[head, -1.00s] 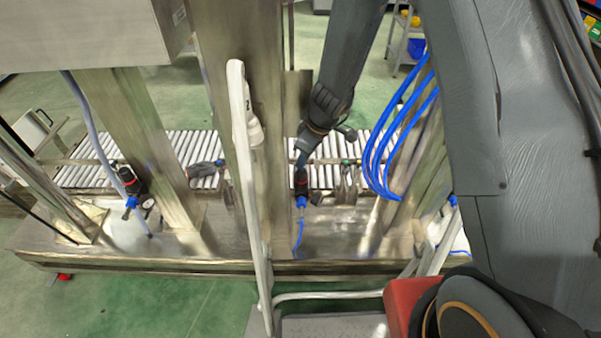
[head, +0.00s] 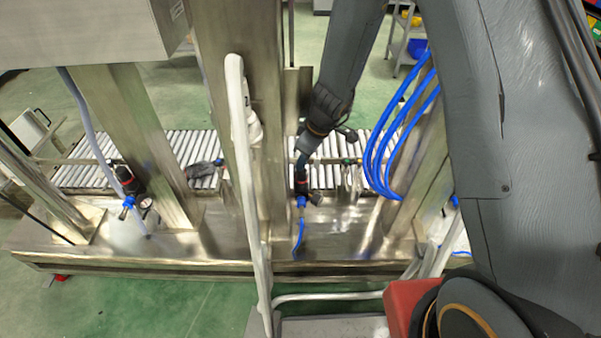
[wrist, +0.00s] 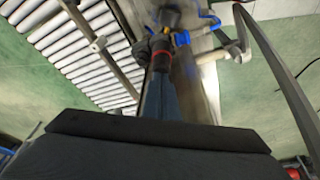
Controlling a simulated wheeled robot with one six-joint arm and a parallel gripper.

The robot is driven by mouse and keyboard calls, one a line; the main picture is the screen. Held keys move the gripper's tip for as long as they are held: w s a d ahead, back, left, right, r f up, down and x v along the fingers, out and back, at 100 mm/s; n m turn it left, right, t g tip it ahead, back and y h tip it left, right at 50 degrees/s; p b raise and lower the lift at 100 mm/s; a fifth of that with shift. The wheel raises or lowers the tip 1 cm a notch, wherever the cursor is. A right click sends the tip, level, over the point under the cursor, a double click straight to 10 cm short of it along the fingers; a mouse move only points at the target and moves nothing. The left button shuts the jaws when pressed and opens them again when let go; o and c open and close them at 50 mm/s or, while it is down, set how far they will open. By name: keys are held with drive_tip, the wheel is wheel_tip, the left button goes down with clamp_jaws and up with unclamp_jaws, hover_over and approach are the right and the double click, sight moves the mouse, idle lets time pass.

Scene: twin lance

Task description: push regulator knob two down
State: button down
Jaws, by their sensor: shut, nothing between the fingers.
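A regulator with a black knob, a red ring and blue fittings (head: 301,187) stands on the metal base right of the central column, with a blue hose below it. It also shows in the wrist view (wrist: 162,48), directly beyond the fingertips. My gripper (head: 302,163) points down from above, shut and empty, its tip at the top of the knob. In the wrist view the narrow shut fingers (wrist: 161,80) line up with the knob and hide part of it. Whether they touch is hard to tell. A second similar regulator (head: 129,184) with a gauge stands at the left.
A metal column (head: 240,120) and a pale rail (head: 243,150) stand left of my gripper. Looped blue hoses (head: 376,150) hang to the right. A roller conveyor (head: 190,150) runs behind the regulators.

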drive_tip(key=shift+f+b, duration=0.25)
drive_tip(key=shift+b, duration=0.05)
drive_tip(key=shift+r+p, duration=2.55)
drive_tip(key=shift+r, duration=0.5)
drive_tip(key=shift+r, duration=0.1)
drive_tip(key=s+d+r+m+h, duration=0.1)
drive_tip(key=s+d+r+m, duration=0.4)
drive_tip(key=s+d+r, duration=0.3)
drive_tip(key=s+d+r+m+g+h, duration=0.1)
drive_tip(key=s+d+r+m, duration=0.5)
drive_tip(key=s, duration=0.8)
wheel_tip(320, 180, up, 3)
drive_tip(key=shift+s+d+f+m+g+h, duration=0.1)
drive_tip(key=shift+s+d+m+g+h, duration=0.25)
drive_tip(key=shift+d, duration=0.9)
drive_tip(key=shift+w, duration=0.1)
